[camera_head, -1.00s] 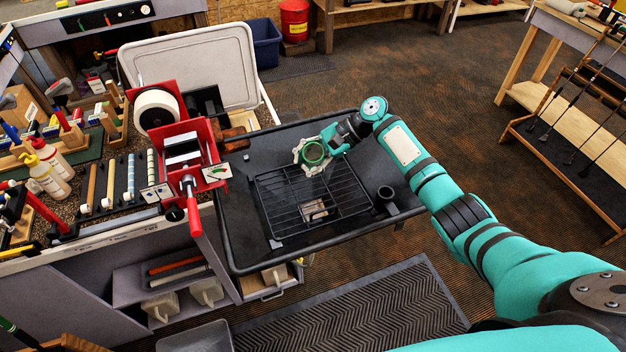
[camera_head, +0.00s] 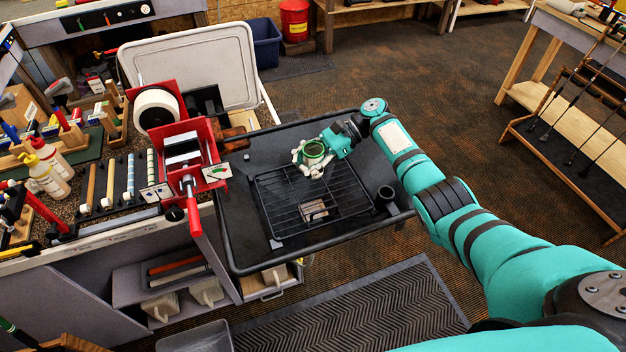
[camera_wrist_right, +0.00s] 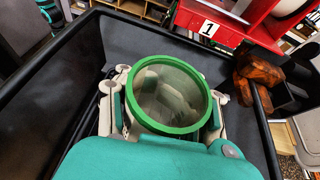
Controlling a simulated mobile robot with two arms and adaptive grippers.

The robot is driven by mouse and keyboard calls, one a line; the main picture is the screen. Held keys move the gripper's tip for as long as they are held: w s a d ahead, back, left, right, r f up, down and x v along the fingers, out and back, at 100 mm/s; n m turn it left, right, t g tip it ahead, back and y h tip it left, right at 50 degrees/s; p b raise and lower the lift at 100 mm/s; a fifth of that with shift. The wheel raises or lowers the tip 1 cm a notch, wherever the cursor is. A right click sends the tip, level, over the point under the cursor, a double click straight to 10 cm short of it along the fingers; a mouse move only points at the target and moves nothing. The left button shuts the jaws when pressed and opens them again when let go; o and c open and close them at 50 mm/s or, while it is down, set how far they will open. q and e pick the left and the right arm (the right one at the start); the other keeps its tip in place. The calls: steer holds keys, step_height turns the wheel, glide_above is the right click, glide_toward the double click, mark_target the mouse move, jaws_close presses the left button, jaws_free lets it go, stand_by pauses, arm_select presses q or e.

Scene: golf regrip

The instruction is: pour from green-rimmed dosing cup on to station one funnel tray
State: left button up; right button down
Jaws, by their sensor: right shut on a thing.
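The green-rimmed dosing cup (camera_head: 314,150) is a clear cup with a green ring around its mouth. My right gripper (camera_head: 315,160) is shut on it and holds it over the far part of the black tray (camera_head: 235,225), above or near the wire rack (camera_head: 290,200). In the right wrist view the cup's green rim (camera_wrist_right: 203,118) faces the camera, with pale finger parts on both sides. Whether the cup holds anything is hard to tell. The cup hides the tray beneath it. My left gripper is out of view.
A red vise (camera_head: 215,172) stands on the bench left of the tray; a red plate marked 1 (camera_wrist_right: 208,28) shows in the right wrist view. A brown block (camera_head: 234,138) sits by the tray's far left. A dark round cup (camera_head: 386,194) stands at the tray's right.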

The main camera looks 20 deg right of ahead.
steer(key=shift+r, duration=0.1)
steer(key=shift+r, duration=2.4)
steer(key=shift+f, duration=0.1)
